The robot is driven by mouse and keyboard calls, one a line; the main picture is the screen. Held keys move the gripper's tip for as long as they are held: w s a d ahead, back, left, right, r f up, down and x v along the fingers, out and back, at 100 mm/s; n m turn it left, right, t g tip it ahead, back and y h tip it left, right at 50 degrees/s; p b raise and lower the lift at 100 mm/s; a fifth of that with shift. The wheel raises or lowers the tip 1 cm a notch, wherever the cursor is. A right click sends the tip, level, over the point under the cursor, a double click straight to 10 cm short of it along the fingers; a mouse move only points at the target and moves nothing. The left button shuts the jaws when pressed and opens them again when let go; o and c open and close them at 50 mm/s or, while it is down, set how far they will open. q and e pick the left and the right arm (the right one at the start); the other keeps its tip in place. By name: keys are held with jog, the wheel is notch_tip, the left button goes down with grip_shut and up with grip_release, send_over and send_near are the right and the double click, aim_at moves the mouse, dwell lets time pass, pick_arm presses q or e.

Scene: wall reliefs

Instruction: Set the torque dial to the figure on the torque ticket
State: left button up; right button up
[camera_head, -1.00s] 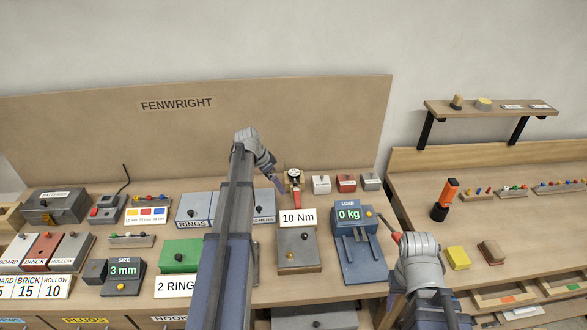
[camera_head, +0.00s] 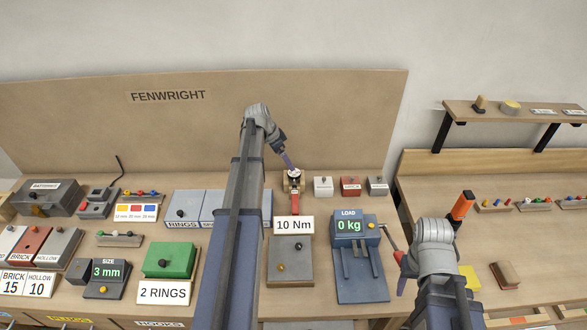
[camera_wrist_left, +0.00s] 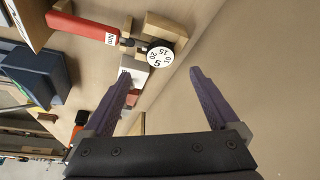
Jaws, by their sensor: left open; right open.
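The torque dial is a white disc with 5, 10, 15 and 20 on its face (camera_wrist_left: 160,54). It sits at the end of a red-handled wrench (camera_wrist_left: 85,27) on a wooden holder (camera_wrist_left: 166,30); in the head view the dial (camera_head: 294,175) is at the back of the bench. The torque ticket (camera_head: 294,224) reads 10 Nm. My left gripper (camera_wrist_left: 161,73) is open and empty, its purple fingers on either side of the dial in the picture; I cannot tell whether they touch it. My right gripper (camera_head: 395,262) is open, right of the LOAD box and away from the dial.
Small white, red and grey boxes (camera_head: 350,186) stand right of the dial. The LOAD box (camera_head: 360,262) reads 0 kg. My left arm covers part of the bench.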

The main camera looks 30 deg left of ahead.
aim_at(294, 173)
pick_arm(q)
jog(key=shift+b+x, duration=3.5)
jog(key=shift+x, duration=0.45)
pick_arm(e)
jog(key=shift+f, duration=3.65)
pick_arm(q)
jog(key=shift+r, duration=0.1)
jog(key=shift+c, duration=0.3)
pick_arm(e)
jog(key=shift+r, duration=0.1)
pick_arm(q)
jog(key=c, duration=1.3)
jog(key=shift+s, duration=0.1)
